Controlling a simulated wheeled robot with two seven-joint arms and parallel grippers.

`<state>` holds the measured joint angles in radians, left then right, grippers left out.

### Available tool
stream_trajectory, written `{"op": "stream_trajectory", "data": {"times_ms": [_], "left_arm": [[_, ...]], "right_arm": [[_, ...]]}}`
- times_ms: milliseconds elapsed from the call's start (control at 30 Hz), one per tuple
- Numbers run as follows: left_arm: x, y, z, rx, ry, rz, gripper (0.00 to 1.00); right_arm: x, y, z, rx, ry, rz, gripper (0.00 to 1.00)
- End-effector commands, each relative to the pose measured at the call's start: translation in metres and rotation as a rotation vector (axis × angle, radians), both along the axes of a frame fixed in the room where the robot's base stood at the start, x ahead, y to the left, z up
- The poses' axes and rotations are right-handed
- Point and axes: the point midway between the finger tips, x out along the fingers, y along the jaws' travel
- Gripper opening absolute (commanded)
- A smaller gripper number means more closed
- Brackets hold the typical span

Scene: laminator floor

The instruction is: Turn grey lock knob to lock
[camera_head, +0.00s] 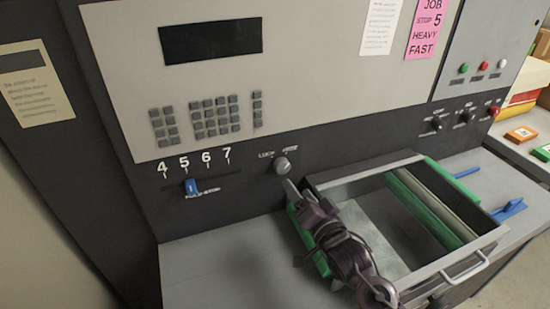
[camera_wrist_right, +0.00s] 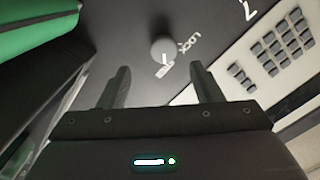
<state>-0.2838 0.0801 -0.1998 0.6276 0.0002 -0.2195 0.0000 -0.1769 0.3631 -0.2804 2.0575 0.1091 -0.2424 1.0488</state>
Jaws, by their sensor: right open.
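The grey lock knob (camera_head: 282,165) sits on the dark panel under the keypad, with the word LOCK printed to its left and a second label, too small to read surely, at its upper right. My right gripper (camera_head: 289,186) is just below the knob in the head view. In the right wrist view the knob (camera_wrist_right: 163,49) lies ahead of the two spread fingers (camera_wrist_right: 160,82), about midway between them and apart from both. The right gripper is open and empty. My left gripper does not show.
A blue slider (camera_head: 191,187) stands near the 5 on the 4-to-7 scale, left of the knob. Black knobs (camera_head: 436,124) and coloured buttons (camera_head: 463,68) are further right.

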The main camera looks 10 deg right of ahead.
Motion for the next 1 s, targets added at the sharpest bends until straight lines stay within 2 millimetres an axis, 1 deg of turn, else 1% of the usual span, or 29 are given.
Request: {"op": "stream_trajectory", "data": {"times_ms": [100,167,267,400,500,600,700,867,967,1000], "left_arm": [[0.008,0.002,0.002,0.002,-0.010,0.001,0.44],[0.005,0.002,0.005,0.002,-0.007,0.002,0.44],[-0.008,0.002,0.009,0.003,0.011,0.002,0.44],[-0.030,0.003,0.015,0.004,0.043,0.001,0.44],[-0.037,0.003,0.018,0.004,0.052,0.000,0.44],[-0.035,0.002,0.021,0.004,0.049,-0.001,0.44],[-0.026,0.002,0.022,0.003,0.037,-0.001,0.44],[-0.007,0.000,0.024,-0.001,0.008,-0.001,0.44],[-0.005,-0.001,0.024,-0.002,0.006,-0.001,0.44],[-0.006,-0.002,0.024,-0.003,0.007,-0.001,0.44]], "right_arm": [[0.004,0.001,0.001,0.005,-0.005,0.002,0.59],[0.009,0.002,0.003,0.007,-0.008,0.002,0.59],[0.023,0.006,0.004,0.006,-0.007,0.002,0.59],[0.047,0.012,0.004,0.006,-0.008,0.002,0.59],[0.060,0.015,0.003,0.006,-0.006,0.001,0.59],[0.070,0.017,0.002,0.005,-0.005,0.002,0.59],[0.075,0.019,0.001,0.006,-0.006,0.003,0.59],[0.076,0.019,0.000,0.006,-0.006,0.003,0.59],[0.076,0.019,0.000,0.005,-0.005,0.002,0.59],[0.076,0.019,0.000,0.005,-0.005,0.002,0.57]]}}
